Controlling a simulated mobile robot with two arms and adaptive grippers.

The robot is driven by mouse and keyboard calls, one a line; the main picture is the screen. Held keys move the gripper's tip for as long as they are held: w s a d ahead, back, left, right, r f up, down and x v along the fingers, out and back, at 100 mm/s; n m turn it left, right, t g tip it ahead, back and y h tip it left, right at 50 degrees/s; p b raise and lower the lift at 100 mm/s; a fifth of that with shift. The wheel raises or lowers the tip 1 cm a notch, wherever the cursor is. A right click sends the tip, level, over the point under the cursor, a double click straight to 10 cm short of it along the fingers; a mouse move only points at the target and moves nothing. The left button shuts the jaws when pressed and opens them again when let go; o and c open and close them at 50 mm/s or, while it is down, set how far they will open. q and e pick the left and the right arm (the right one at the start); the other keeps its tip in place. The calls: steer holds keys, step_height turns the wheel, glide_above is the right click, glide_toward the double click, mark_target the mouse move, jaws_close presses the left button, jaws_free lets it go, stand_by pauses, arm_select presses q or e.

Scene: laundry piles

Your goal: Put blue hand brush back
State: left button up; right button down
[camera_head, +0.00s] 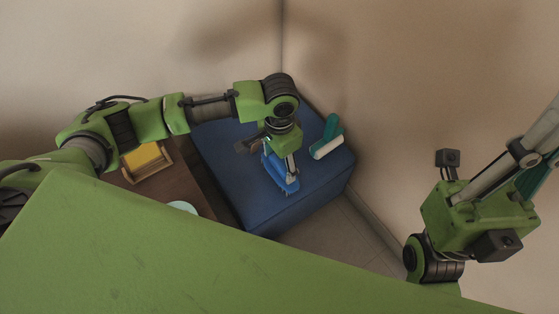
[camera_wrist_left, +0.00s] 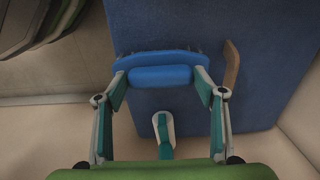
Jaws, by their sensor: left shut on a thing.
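The blue hand brush (camera_head: 279,178) is over the blue ottoman (camera_head: 225,165) near its middle. In the left wrist view the brush (camera_wrist_left: 160,76) lies crosswise between the fingertips, with its bristles pointing to the top of the picture. My left gripper (camera_head: 288,168) reaches down from above and is shut on the brush; its two fingers (camera_wrist_left: 161,78) press the brush's ends. I cannot tell whether the brush touches the ottoman top. My right arm shows at the right, but its fingers are hidden behind my green body.
A teal and white lint roller (camera_head: 326,140) lies on the ottoman's right side, close to the brush. A brown wooden piece (camera_wrist_left: 231,65) lies on the ottoman. A dark wooden table (camera_head: 170,190) with a yellow-filled wooden tray (camera_head: 128,177) stands at left. Walls close off the back.

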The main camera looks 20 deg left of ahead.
arm_select(q)
steer(key=o, duration=1.1)
steer(key=shift+o, duration=0.2)
